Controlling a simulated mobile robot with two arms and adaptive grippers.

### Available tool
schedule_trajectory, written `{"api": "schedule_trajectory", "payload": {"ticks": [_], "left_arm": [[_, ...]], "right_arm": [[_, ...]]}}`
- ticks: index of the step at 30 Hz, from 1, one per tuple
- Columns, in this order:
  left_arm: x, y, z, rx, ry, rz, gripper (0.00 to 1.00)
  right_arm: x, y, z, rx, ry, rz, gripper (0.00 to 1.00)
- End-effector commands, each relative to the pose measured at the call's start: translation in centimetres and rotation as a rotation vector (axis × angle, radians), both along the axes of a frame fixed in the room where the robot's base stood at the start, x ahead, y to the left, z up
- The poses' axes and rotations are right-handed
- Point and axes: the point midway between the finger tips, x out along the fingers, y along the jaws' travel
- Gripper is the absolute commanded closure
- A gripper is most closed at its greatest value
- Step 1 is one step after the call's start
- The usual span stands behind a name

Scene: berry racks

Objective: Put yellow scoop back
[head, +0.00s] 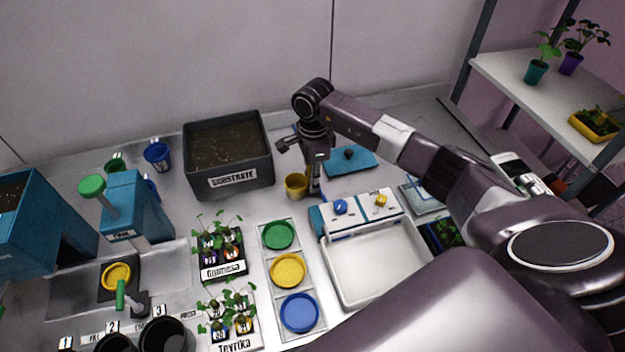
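The yellow scoop (296,186) is a small yellow cup on or just above the table, right of the dark substrate box. My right gripper (312,172) points down right beside the scoop, at its right side. Its fingers are small in the view and partly overlap the scoop's handle area, so I cannot tell whether they are closed on it. My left gripper is not in view.
The substrate box (229,187) stands left of the scoop. A teal tray (362,163) lies behind right. A rack with green, yellow (288,270) and blue round dishes lies in front, beside a white tray (375,265). Blue (157,155) and green (115,165) cups stand back left.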

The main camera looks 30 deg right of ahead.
Motion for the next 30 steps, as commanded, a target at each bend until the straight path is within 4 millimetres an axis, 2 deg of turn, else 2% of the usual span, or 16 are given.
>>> {"api": "schedule_trajectory", "payload": {"ticks": [1, 5, 16, 17, 20, 30], "left_arm": [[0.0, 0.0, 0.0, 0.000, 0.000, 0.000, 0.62], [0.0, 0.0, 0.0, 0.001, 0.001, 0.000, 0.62], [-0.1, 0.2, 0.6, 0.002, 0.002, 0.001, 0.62], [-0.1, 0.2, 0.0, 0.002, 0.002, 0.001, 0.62], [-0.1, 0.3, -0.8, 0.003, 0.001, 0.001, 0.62], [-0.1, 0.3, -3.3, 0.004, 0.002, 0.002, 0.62]], "right_arm": [[0.0, 0.0, 0.0, 0.000, -0.001, 0.000, 0.83], [0.0, 0.0, 0.0, 0.000, 0.000, 0.000, 0.69], [0.0, 0.0, 0.6, 0.000, 0.000, 0.000, 0.69], [0.1, 0.0, 0.7, -0.001, -0.003, 0.000, 0.69], [0.2, -0.2, 2.2, -0.002, -0.007, -0.001, 0.69], [0.1, -0.2, 9.4, -0.001, -0.005, -0.001, 0.69]]}}
